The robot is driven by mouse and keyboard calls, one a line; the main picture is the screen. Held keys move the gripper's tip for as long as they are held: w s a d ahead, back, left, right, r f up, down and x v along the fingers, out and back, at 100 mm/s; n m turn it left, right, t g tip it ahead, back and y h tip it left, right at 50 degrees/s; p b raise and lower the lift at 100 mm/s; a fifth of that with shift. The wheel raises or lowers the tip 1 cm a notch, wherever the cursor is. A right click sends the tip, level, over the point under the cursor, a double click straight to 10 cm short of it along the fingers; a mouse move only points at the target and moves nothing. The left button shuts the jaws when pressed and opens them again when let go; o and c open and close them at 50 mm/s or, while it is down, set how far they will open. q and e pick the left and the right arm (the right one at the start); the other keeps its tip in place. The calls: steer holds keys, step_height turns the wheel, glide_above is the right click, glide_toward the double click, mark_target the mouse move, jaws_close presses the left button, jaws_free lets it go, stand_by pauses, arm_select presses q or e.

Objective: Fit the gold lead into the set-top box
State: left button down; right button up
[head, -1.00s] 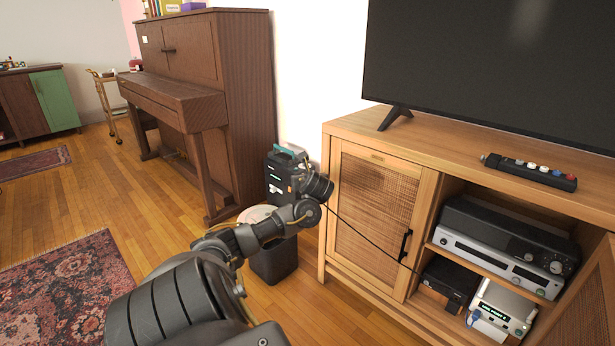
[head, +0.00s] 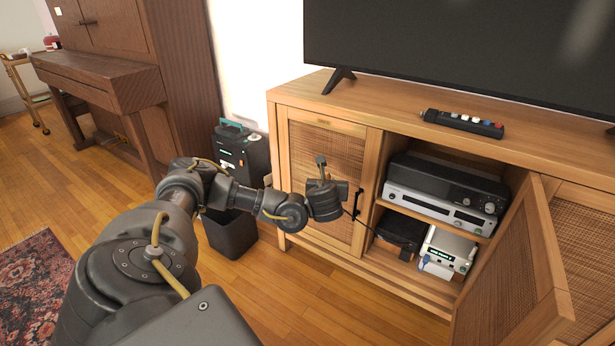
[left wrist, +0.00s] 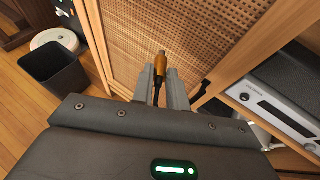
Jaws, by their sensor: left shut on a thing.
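The gold lead (left wrist: 161,70) is a gold-coloured plug with a paler metal tip, and its dark cable runs back between my fingers. My left gripper (left wrist: 159,82) is shut on it, in front of the woven cabinet door. That shelf holds a small black box (head: 400,229) and a pale box (head: 448,249) with a green display and a blue plug. I cannot tell which is the set-top box. My right gripper is not in view.
The TV cabinet (head: 300,92) has its left woven door (head: 318,150) shut and a right door (head: 515,270) swung open. A silver unit (head: 435,207) sits on the upper shelf. A black bin (head: 230,233) stands left of the cabinet, beside a black device (head: 240,155).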

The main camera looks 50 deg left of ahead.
arm_select(q)
steer(key=s+d+r+m+t+h, duration=0.1)
steer(key=d+r+m+h, duration=0.1)
steer(key=d, duration=0.7)
steer(key=d+r+m+t+h, duration=0.1)
steer(key=d+r+m+h, duration=0.2)
steer(key=d+r, duration=0.4)
steer(key=s+d+r+m+t+h, duration=0.1)
steer(key=d+r+m+h, duration=0.2)
steer(key=d, duration=0.9)
steer(key=shift+s+d+r+h, duration=0.25)
steer(key=shift+r+h, duration=0.35)
steer(key=shift+r, duration=0.3)
